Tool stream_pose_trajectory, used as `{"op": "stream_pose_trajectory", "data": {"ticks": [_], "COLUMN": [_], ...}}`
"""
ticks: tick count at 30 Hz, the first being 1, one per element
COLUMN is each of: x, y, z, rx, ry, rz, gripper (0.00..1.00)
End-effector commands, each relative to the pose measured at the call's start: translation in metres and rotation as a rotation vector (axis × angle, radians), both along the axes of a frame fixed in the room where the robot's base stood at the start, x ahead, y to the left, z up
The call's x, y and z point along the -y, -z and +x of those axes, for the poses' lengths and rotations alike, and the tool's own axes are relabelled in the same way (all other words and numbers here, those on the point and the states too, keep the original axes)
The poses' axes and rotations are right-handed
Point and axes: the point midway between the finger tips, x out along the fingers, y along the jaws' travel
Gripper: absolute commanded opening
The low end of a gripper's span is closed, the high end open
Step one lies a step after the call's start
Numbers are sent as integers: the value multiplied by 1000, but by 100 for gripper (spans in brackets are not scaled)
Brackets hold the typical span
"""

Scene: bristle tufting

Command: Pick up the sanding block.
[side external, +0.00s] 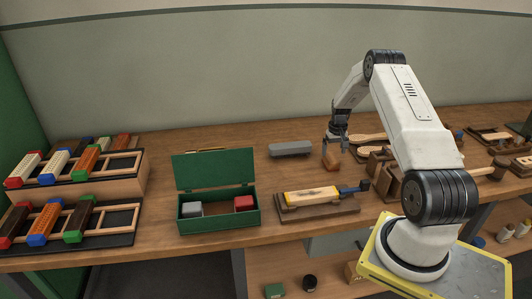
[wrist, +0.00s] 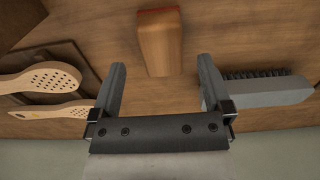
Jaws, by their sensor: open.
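A reddish-brown wooden block (side external: 331,157), which looks like the sanding block, lies on the workbench just below my gripper (side external: 337,141). In the wrist view the block (wrist: 160,40) is at the top centre. Its near end lies between the fingertips of my gripper (wrist: 162,62) as pictured, with a gap on each side. My gripper is open and empty. The height between the fingertips and the block is hard to tell.
A grey brush block (side external: 290,149) with dark bristles, seen close to the right finger in the wrist view (wrist: 265,92), lies beside it. Perforated wooden paddles (wrist: 45,78) lie left. A green open box (side external: 218,222) and a wooden fixture (side external: 318,208) stand nearer the front.

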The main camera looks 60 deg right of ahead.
Motion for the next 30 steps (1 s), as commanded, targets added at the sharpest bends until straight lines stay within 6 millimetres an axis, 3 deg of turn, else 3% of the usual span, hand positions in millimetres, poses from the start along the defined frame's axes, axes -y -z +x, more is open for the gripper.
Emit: {"op": "stream_pose_trajectory", "data": {"ticks": [8,22,30], "x": [0,0,0], "y": [5,49,52], "z": [0,1,1], "rx": [1,1,1], "ry": [0,0,0], "rz": [-1,-1,-1], "gripper": [100,100,100]}}
